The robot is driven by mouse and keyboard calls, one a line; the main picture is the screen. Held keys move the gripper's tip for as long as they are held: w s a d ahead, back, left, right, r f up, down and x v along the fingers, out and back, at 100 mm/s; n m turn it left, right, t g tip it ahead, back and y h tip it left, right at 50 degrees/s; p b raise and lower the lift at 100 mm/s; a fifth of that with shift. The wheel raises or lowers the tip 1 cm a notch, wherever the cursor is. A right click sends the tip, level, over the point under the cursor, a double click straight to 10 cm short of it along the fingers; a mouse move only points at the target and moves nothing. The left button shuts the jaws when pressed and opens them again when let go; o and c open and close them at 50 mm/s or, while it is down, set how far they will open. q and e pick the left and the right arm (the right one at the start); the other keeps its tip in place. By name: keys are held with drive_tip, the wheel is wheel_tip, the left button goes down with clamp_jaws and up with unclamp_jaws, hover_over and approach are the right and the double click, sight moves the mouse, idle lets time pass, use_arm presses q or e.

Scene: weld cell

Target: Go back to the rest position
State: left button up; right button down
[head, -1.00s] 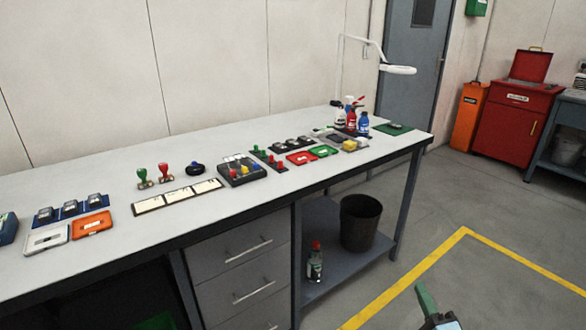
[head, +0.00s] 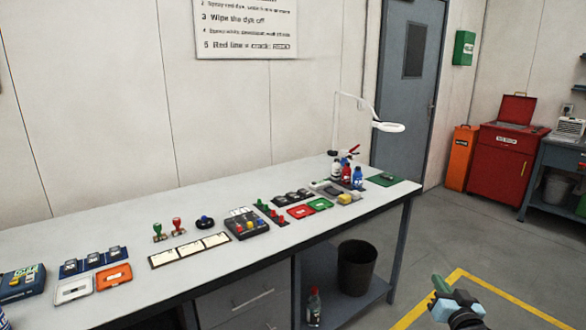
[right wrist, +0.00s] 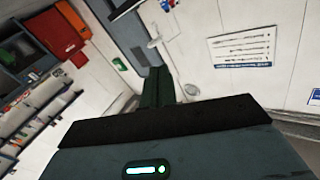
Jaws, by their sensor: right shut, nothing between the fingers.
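My right gripper (head: 438,284) shows at the lower right of the head view, in front of the bench and over the floor. Its green fingers are shut and empty. In the right wrist view the closed fingers (right wrist: 158,86) point up towards the wall and door, touching nothing. My left gripper is not in view.
The long workbench (head: 120,232) carries stamps, a switch box (head: 247,223), coloured trays (head: 114,276), spray bottles and a magnifier lamp (head: 388,127). A black bin (head: 357,268) stands on its lower shelf. A red cabinet (head: 503,155) stands far right. Open floor (head: 440,230) lies right of the bench.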

drive_tip(key=s+a+f+n+g, duration=0.3)
drive_tip(key=s+a+f, duration=0.1)
drive_tip(key=s+f, duration=0.55)
drive_tip(key=s+a+f+n+g, duration=0.3)
drive_tip(key=s+f, duration=0.5)
drive_tip(key=f, duration=0.3)
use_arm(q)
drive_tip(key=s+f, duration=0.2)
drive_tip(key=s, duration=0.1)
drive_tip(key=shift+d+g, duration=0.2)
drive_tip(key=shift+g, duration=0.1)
use_arm(e)
drive_tip(key=s+a+f+g, duration=0.1)
drive_tip(key=s+a, duration=0.2)
drive_tip(key=s, duration=0.6)
drive_tip(key=s+a+f+g+y, duration=0.1)
drive_tip(key=s+a+f, duration=0.1)
drive_tip(key=s, duration=0.8)
drive_tip(key=s+a+f+m+g+y, duration=0.1)
drive_tip(key=s+a, duration=0.3)
drive_tip(key=s, duration=0.5)
drive_tip(key=shift+s+a+f, duration=0.3)
drive_tip(key=shift+s+f, duration=0.1)
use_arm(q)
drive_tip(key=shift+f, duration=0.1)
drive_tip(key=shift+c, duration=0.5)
